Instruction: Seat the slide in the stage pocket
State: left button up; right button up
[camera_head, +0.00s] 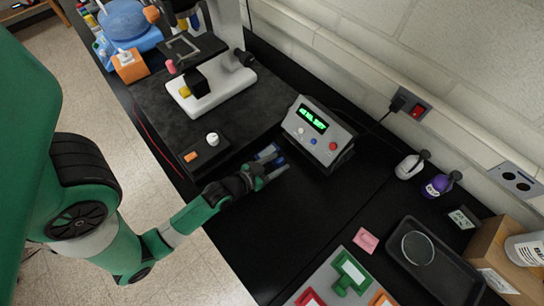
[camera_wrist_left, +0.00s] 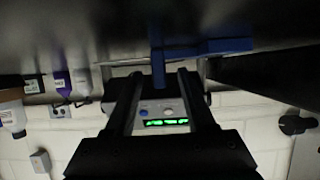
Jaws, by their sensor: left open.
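A blue piece with an upright tab (camera_wrist_left: 200,48), which may be the slide, shows in the left wrist view. Its tab reaches between my open left fingers (camera_wrist_left: 160,78); I cannot tell if either finger touches it. In the head view, my left gripper (camera_head: 277,164) is low over the black bench, with blue (camera_head: 270,153) at its fingers. The microscope (camera_head: 215,88) stands farther back, and its dark stage (camera_head: 190,48) carries a pale rectangular frame outline. Whether the pocket is empty is too small to tell. My right gripper is not in view.
A grey box with a green display (camera_head: 313,122) stands just right of my left gripper. A small black control box (camera_head: 203,150) lies to its left. A pale holder with green (camera_head: 350,272), red and orange pieces and a dark tray (camera_head: 435,265) lie at lower right.

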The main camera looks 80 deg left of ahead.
pick_arm(q)
grip_shut()
dwell(0.5)
